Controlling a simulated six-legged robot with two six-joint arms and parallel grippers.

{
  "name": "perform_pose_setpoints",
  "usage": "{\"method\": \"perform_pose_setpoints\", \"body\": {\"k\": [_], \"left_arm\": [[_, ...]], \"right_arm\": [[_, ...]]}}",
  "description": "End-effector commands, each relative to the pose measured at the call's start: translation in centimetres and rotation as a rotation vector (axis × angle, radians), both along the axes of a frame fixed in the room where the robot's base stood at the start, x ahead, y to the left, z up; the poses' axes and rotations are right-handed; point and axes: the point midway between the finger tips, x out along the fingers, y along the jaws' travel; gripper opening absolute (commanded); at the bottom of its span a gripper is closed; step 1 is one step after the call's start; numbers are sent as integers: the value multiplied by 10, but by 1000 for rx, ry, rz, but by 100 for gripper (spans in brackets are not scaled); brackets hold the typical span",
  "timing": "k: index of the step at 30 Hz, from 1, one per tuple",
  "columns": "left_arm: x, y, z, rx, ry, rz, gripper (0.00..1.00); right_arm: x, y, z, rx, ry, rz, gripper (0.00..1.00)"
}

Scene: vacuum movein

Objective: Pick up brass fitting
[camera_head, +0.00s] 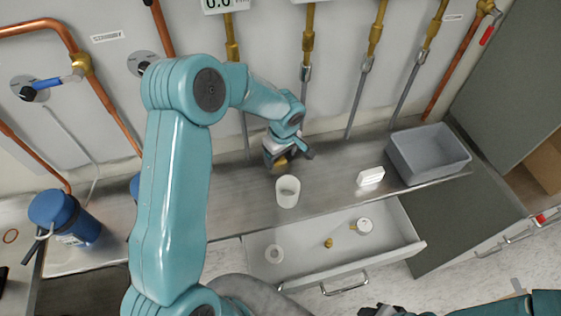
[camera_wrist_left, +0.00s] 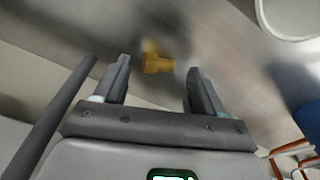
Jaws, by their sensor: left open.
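The brass fitting (camera_head: 281,163) is on the steel counter against the back wall, partly hidden by my left gripper (camera_head: 284,153) in the head view. In the left wrist view the brass fitting (camera_wrist_left: 157,64) lies ahead, between the lines of the two fingertips. There my left gripper (camera_wrist_left: 158,72) is open, with nothing held between its fingers. I cannot tell how far the fingertips are above the counter. A dark end of my right arm, probably the right gripper (camera_head: 382,311), shows at the bottom edge; its jaws are unclear.
A white cup (camera_head: 287,192) stands close in front of the left gripper. A white box (camera_head: 370,177) and a grey bin (camera_head: 428,153) stand to the right. An open drawer (camera_head: 300,268) below holds small brass pieces (camera_head: 328,243) and round items. Pipes line the wall.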

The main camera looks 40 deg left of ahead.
Motion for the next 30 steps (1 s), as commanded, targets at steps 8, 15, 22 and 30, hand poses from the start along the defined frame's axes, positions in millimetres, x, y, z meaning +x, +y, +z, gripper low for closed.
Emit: {"method": "perform_pose_setpoints", "body": {"k": [8, 15, 22, 30], "left_arm": [[1, 1, -9, 1, -1, 0, 70], [1, 1, -9, 0, -1, 0, 9], [1, 1, -9, 0, 0, 0, 4], [2, 5, 12, 0, -2, 1, 4]], "right_arm": [[0, 0, -3, 0, 0, -1, 43], [0, 0, -3, 0, 0, -1, 43], [0, 0, -3, 0, 0, 0, 43], [0, 0, 10, 0, 0, -1, 43]]}}
